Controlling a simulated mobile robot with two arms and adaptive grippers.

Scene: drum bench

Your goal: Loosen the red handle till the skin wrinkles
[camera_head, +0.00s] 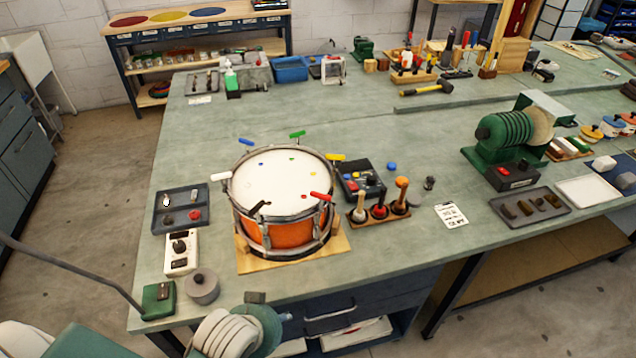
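An orange drum (290,236) with metal hoops stands on a wooden board (338,247) on the bench. Its white skin (275,180) looks smooth and carries small coloured marks. The red handle (321,197) sits on the drum's rim at the right front, pointing outward. Other handles around the rim are black (260,209), white (221,177), blue (246,142), green (297,134) and yellow (336,157). Neither of my grippers can be made out in the head view.
A dark tray (181,222) and a white control box (181,252) stand left of the drum. A dark box (361,181) and a wooden rack of mallets (379,213) stand close on its right. A green machine (507,142) stands farther right.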

